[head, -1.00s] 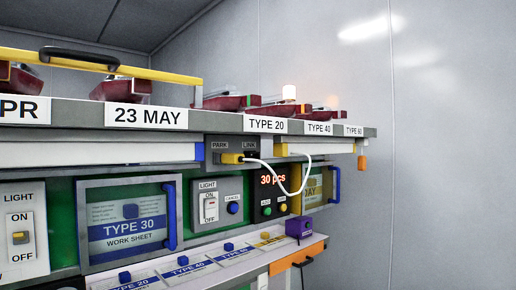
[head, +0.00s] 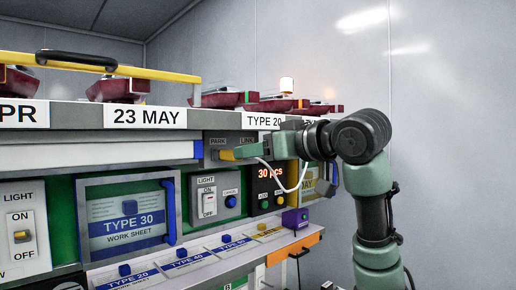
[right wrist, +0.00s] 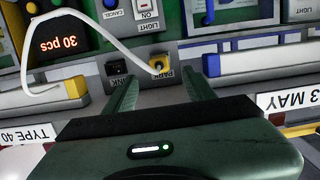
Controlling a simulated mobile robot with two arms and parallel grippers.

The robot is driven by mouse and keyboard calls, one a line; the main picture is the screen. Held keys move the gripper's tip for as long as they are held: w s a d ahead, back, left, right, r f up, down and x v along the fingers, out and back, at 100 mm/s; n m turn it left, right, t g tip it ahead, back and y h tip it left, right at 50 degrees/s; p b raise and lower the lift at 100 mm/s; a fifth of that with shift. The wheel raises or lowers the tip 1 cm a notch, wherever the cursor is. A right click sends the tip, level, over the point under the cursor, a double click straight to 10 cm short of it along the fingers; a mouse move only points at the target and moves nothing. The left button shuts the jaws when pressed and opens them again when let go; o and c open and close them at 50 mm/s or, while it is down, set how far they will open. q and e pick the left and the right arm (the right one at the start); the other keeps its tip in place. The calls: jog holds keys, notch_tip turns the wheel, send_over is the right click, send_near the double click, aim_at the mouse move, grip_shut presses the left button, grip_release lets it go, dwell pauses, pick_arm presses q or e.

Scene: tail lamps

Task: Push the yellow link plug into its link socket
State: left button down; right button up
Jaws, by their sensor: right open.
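The yellow link plug (head: 227,155) sits at the PARK socket on the grey panel under the shelf, with a white cable trailing from it. It also shows in the right wrist view (right wrist: 160,64), next to the PARK label. The link socket (right wrist: 117,68) is the dark, empty-looking one beside it, marked LINK; in the head view my gripper largely covers it. My right gripper (right wrist: 162,88) is open, its fingers on either side of the plug's line and just short of it, with no visible grip. In the head view the right gripper (head: 250,151) reaches in from the right. My left gripper is not in view.
The white cable (right wrist: 75,15) loops past the 30 pcs display (right wrist: 65,38). A shelf with red tail lamps (head: 222,99) and a yellow rail (head: 130,67) runs above. A purple box (head: 295,218) stands on the lower ledge. The right side is open before a grey wall.

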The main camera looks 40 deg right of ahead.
aim_at(229, 155)
jog(key=w+p, duration=0.1)
jog(key=w, duration=0.1)
jog(key=w+p, duration=0.1)
jog(key=w, duration=0.3)
jog(key=shift+w+a+f+p, duration=0.15)
jog(key=shift+a+f+p, duration=0.1)
jog(key=shift+p, duration=0.15)
jog(key=shift+w+f, duration=0.25)
jog(key=shift+w, duration=0.45)
grip_shut()
